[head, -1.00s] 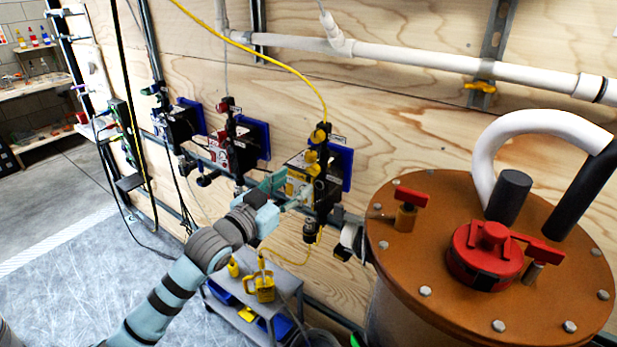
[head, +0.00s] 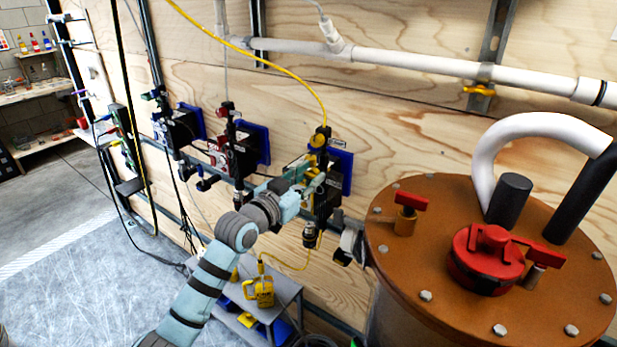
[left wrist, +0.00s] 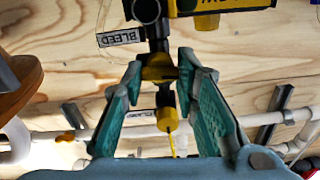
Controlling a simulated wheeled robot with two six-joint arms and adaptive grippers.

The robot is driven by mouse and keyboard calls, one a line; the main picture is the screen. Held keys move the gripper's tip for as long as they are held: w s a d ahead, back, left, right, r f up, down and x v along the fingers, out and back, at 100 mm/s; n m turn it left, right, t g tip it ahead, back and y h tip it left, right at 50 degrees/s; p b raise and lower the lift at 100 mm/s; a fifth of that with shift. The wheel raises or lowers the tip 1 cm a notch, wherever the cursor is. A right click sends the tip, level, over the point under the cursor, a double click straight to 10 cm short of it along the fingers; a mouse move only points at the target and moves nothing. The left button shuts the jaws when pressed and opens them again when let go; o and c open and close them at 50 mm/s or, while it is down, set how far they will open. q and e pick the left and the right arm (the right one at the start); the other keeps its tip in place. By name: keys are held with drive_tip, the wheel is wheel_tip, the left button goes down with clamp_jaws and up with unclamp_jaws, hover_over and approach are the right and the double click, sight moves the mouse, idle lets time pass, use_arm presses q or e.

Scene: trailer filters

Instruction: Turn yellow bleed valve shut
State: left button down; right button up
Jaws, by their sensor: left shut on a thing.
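The yellow bleed valve (left wrist: 159,68) shows in the left wrist view on a dark pipe beside a "BLEED" tag (left wrist: 120,37). My left gripper (left wrist: 160,72) has its two teal fingertips on either side of the valve's yellow handle and is shut on it. In the head view my left gripper (head: 308,178) is at the nearest wall station, below its yellow top fitting (head: 319,138). The gripper and arm hide part of the station, so the handle's exact angle is hard to tell there. My right gripper is not in view.
A tank with an orange lid (head: 440,220) and red handles stands close on the right. A yellow hose (head: 270,62) runs up from the station. A grey cart (head: 285,291) with a yellow jug (head: 259,291) stands below. Similar red (head: 222,150) and blue stations are farther left.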

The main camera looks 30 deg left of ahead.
use_arm(q)
drive_tip(key=shift+m, duration=0.4)
idle(0.5)
drive_tip(key=m+b, duration=0.1)
drive_tip(key=m, duration=0.1)
drive_tip(key=shift+f+m, duration=0.1)
drive_tip(key=shift+m, duration=0.3)
drive_tip(key=m+b, duration=0.1)
drive_tip(key=m, duration=0.3)
drive_tip(key=shift+d, duration=0.1)
drive_tip(key=m+b, duration=0.1)
drive_tip(key=m, duration=0.4)
drive_tip(key=shift+f+m+b, duration=0.1)
drive_tip(key=shift+m+b, duration=0.45)
drive_tip(key=shift+m, duration=1.35)
drive_tip(key=c, duration=1.2)
unclamp_jaws()
drive_tip(key=shift+d, duration=0.1)
drive_tip(key=shift+c, duration=0.2)
